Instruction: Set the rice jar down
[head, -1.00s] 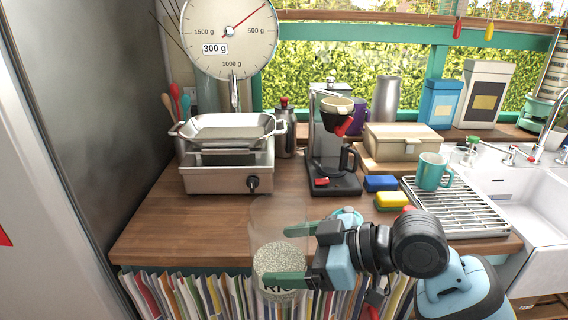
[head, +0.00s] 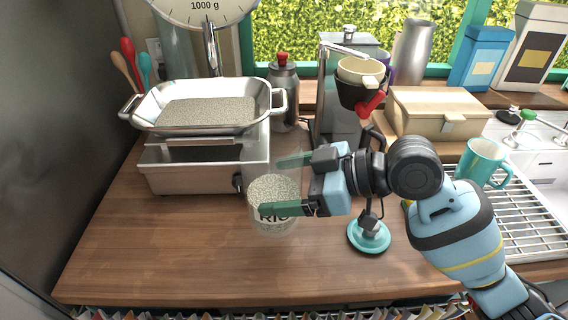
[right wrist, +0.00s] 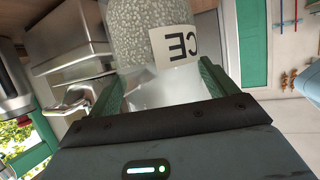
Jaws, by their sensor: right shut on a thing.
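The rice jar (head: 274,222) is clear glass with a white label and pale grains in its lower part. It is upright above or on the wooden counter (head: 165,255); I cannot tell whether its base touches. My right gripper (head: 271,186) is shut on it, with one green finger on each side. In the right wrist view the jar (right wrist: 148,28) sits between the two fingers (right wrist: 165,85), its label partly showing. My left gripper is not in view.
A kitchen scale (head: 205,165) with grain in its pan stands behind left. A coffee maker (head: 335,110) and bottle (head: 284,90) stand behind the jar. A teal disc (head: 369,240) lies to the right. The counter's front left is clear.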

